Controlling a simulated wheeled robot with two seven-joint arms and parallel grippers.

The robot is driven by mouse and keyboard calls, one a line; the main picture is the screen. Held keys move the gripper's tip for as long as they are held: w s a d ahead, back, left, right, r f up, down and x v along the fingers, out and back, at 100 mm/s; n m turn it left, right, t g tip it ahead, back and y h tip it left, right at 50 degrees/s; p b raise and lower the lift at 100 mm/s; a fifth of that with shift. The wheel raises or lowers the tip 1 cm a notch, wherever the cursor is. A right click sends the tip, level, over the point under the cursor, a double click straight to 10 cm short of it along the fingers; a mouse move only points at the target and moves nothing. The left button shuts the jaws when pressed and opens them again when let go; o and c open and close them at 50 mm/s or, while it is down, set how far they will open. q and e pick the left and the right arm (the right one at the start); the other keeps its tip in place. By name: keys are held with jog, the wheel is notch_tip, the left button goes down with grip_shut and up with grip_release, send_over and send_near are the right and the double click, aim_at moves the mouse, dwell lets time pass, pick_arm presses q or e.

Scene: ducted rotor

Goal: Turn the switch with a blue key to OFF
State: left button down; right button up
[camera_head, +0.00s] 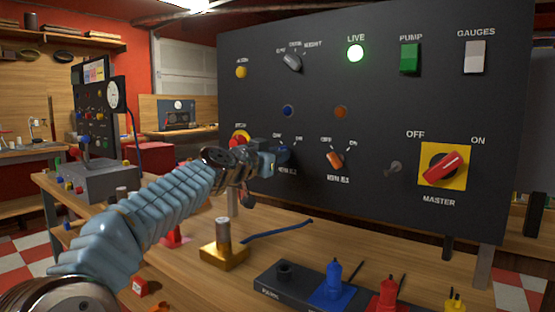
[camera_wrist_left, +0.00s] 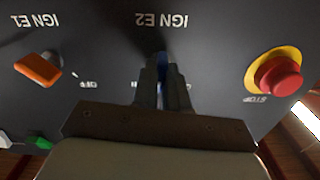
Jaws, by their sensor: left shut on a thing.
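The switch with the blue key (camera_head: 285,153) is on the dark panel, left of the orange-key switch, with a label below it. My left gripper (camera_head: 277,158) reaches it from the left and is shut on the blue key. In the left wrist view, my left gripper's fingers (camera_wrist_left: 163,80) close around the blue key (camera_wrist_left: 162,66) under the upside-down label IGN E2. The fingers hide most of the key, so I cannot tell which way it points. My right gripper is not in view.
The orange key (camera_head: 335,159) is just to the right, with the red master switch (camera_head: 442,168) beyond it. A red stop button (camera_wrist_left: 279,76) is close to my left gripper. Below, the wooden bench (camera_head: 300,255) holds a brass-based post (camera_head: 223,245) and a dark tray (camera_head: 290,290).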

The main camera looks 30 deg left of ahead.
pick_arm(q)
jog(key=shift+n, duration=4.9)
jog(key=shift+r, duration=0.1)
jog(key=c, duration=1.2)
grip_release()
jog(key=shift+o, duration=0.2)
jog(key=shift+b, duration=0.35)
